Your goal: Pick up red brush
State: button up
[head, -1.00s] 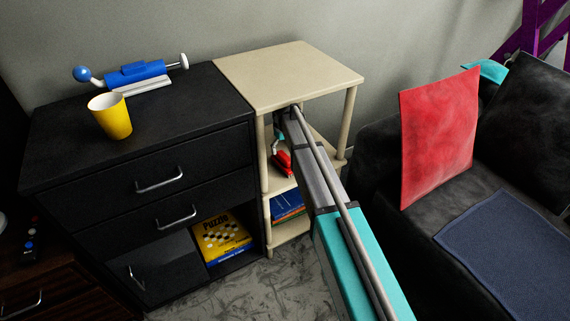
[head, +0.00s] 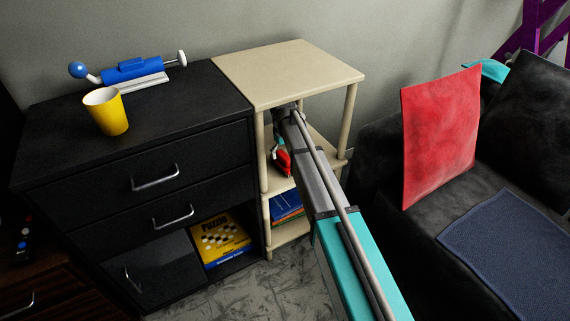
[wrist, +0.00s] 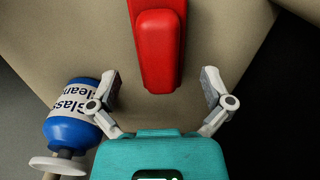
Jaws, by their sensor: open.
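The red brush (head: 284,162) lies on the middle shelf of the beige shelf unit, partly hidden by my arm in the head view. In the wrist view, the red brush (wrist: 160,50) shows as a long red body reaching down from the top edge, near the middle. My gripper (wrist: 161,84) is open, with one finger to the left and one to the right. The brush's near end lies ahead, about midway between the fingertips, and nothing is held.
A blue glass cleaner bottle (wrist: 68,120) is close beside my left finger. The beige shelf unit (head: 290,70) has a top board and posts around my arm. A black dresser (head: 150,160) stands left, with a yellow mug (head: 108,112) on it. A black sofa (head: 400,240) stands right.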

aim_at(284, 162)
jog(key=shift+s+d+f+b, duration=0.1)
jog(key=shift+d+f+b, duration=0.05)
jog(key=shift+f+b, duration=2.1)
jog(key=c, duration=1.1)
